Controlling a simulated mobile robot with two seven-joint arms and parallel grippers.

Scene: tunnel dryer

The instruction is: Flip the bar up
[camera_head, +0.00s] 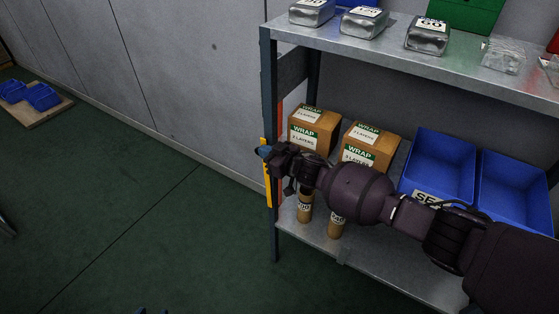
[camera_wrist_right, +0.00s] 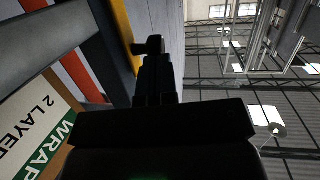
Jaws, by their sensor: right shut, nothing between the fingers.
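A narrow yellow bar (camera_head: 268,191) stands roughly upright beside the shelf's left front post. It also shows at the top of the right wrist view (camera_wrist_right: 122,30). My right gripper (camera_head: 264,152) is shut and empty, with its blue-grey tips at the upper part of the bar. In the right wrist view its dark fingers (camera_wrist_right: 152,46) are together close beside the yellow bar; I cannot tell if they touch it. Small dark tips at the bottom edge of the head view may be my left gripper (camera_head: 152,311); its state cannot be read.
The metal shelf (camera_head: 345,262) holds two wrap boxes (camera_head: 314,127), brown cylinders (camera_head: 305,207) and blue bins (camera_head: 440,162). Silver packs (camera_head: 364,22) lie on the upper shelf. Orange-red strips show behind the post.

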